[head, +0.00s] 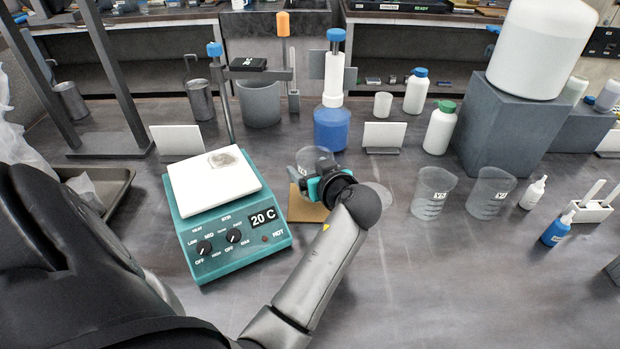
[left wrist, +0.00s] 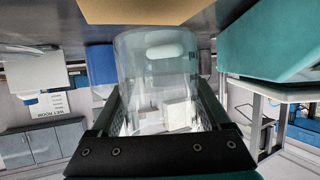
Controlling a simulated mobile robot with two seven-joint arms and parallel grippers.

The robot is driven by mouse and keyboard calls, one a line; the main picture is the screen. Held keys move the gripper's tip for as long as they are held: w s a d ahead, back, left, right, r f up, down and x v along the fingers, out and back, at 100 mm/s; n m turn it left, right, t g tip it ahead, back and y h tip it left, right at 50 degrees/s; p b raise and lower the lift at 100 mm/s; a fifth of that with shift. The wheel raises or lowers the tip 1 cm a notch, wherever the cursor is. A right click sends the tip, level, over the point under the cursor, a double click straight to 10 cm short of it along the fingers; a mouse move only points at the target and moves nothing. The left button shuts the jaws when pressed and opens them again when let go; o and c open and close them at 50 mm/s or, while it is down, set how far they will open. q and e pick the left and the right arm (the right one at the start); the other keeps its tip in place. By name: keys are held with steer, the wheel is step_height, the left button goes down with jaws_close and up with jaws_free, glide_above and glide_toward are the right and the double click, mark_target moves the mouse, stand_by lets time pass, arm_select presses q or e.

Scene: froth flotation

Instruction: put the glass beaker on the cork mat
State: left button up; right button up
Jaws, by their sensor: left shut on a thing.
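A clear glass beaker (head: 316,158) is in the jaws of my left gripper (head: 308,182), near the middle of the head view. In the left wrist view, the beaker (left wrist: 158,85) fills the space between the two dark fingers, and a white pill-shaped thing shows in or through it. The cork mat (head: 305,210) lies on the bench, partly hidden by the beaker and gripper. It also shows as a tan surface in the left wrist view (left wrist: 140,11). The beaker appears over or close to the mat; I cannot tell whether they touch. My right gripper is out of view.
A teal hotplate (head: 215,262) with a white top stands left of the mat. A blue-based bottle (head: 332,128) and a white card (head: 384,136) stand behind. Two clear beakers (head: 432,192) (head: 489,192) stand to the right. The front right bench is clear.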

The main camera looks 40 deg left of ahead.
arm_select(q)
steer(key=shift+f, duration=1.35)
steer(key=o, duration=1.1)
steer(key=shift+f+b, duration=0.2)
steer(key=shift+b, duration=0.15)
steer(key=o, duration=0.3)
steer(key=shift+r, duration=0.1)
